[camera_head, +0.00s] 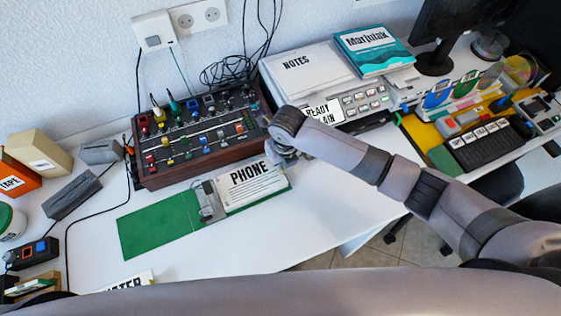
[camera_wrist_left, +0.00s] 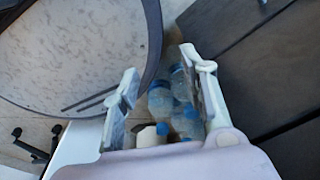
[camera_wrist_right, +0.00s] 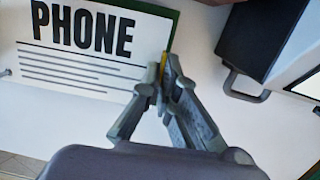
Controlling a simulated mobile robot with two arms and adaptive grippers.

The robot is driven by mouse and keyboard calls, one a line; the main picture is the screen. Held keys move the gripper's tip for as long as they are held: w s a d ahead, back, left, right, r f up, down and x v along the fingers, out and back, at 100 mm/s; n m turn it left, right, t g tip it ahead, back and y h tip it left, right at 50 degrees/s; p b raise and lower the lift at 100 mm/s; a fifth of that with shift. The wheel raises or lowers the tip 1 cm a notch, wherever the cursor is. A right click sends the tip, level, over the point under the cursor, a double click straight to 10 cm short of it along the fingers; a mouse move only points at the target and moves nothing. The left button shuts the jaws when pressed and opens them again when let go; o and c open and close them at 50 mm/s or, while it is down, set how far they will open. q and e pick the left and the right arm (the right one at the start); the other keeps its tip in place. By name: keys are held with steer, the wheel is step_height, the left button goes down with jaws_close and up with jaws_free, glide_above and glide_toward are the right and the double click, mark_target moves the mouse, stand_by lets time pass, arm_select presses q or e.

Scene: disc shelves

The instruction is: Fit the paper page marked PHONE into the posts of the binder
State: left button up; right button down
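The white PHONE page (camera_head: 250,183) lies over the right half of the open green binder (camera_head: 155,227) on the desk. A metal post mechanism (camera_head: 208,201) stands at the page's left edge; I cannot tell whether the posts pass through it. The page also fills the upper left of the right wrist view (camera_wrist_right: 90,45). My right gripper (camera_wrist_right: 164,68) is at the page's right edge, fingertips together with a yellow sliver between them, apparently a tab on the page. My left gripper (camera_wrist_left: 160,85) is open and empty, away from the binder.
A mixer panel (camera_head: 200,130) stands behind the binder. NOTES papers (camera_head: 310,75) and a teal book (camera_head: 373,50) lie at the back right. Boxes and a grey block (camera_head: 72,195) stand left. Bottles (camera_wrist_left: 175,95) show below my left gripper.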

steer(key=c, duration=2.3)
jaws_free()
steer(key=shift+f, duration=0.25)
steer(key=o, duration=0.5)
steer(key=shift+r, duration=0.25)
step_height(320, 180, up, 12)
steer(key=s, duration=0.1)
steer(key=shift+s+d, duration=0.3)
steer(key=shift+d, duration=0.05)
steer(key=shift+f, duration=0.15)
